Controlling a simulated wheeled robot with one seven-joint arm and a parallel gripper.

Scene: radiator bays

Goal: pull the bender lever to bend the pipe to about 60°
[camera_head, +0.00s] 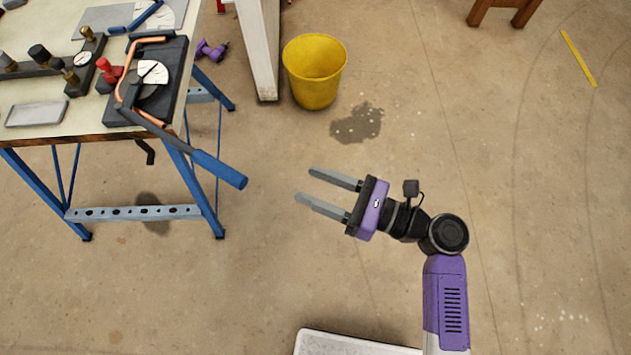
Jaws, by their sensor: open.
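The bender lever (218,168) is a dark bar with a blue grip; it sticks out over the front right edge of the workbench, pointing down and right. It is joined to the bender (150,98), a dark block with a white dial on the bench's right end. The copper pipe (124,82) sits in the bender and shows bends; its exact angle cannot be read. My gripper (304,184) is open and empty. Its two grey fingers point left toward the blue grip, with a clear gap between them and the lever.
The workbench (75,137) has blue legs. A grey tray (36,114), gauge fittings (85,58) and a red knob (110,72) are on it. A yellow bucket (314,82) and purple drill (211,50) are on the floor behind. Floor around my gripper is clear.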

